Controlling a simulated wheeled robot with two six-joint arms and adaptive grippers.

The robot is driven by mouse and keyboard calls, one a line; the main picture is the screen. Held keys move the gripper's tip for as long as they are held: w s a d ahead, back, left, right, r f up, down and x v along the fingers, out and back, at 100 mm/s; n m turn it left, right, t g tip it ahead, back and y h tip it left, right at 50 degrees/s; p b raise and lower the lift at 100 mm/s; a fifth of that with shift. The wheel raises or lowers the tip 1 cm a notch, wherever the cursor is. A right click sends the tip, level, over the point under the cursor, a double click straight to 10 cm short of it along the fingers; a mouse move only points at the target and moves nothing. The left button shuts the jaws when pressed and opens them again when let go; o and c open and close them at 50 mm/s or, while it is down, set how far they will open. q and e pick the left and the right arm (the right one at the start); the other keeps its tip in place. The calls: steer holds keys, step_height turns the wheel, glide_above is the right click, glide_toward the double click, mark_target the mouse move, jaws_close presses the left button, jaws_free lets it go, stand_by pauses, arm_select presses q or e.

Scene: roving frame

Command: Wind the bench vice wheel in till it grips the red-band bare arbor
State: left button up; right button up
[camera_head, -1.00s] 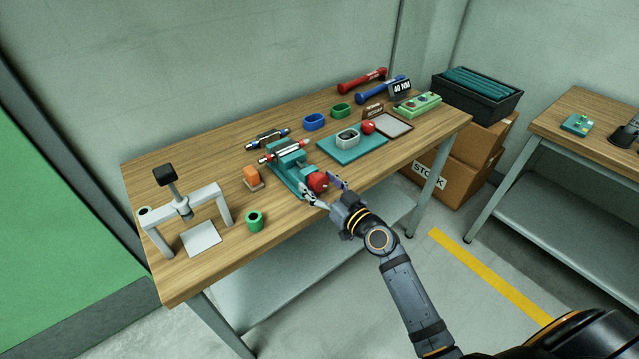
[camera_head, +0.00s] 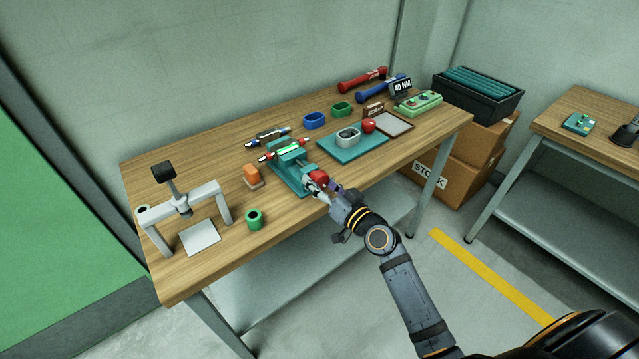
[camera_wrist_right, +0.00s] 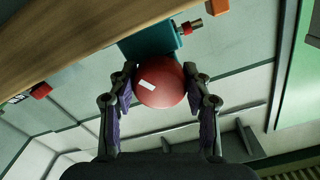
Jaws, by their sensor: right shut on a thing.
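The teal bench vice (camera_head: 290,178) stands near the front edge of the wooden bench, and part of it shows in the right wrist view (camera_wrist_right: 150,40). A bare arbor with red bands (camera_head: 283,150) lies across the top at its jaws. I cannot tell whether the jaws touch it. The red wheel (camera_wrist_right: 160,82), round with a white mark, is at the vice's near end, partly hidden in the head view. My right gripper (camera_head: 325,184) is shut on the wheel, with one finger on each side in the wrist view. My left gripper is not in view.
A second arbor with a blue end (camera_head: 267,134) lies behind the vice. A teal mat (camera_head: 365,152) with a grey ring lies right. Stock boxes stand beyond the bench.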

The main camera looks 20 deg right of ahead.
steer(key=o, duration=1.2)
steer(key=shift+c, duration=0.2)
steer(key=v, duration=0.7)
steer(key=shift+s, duration=0.25)
steer(key=shift+d, duration=0.1)
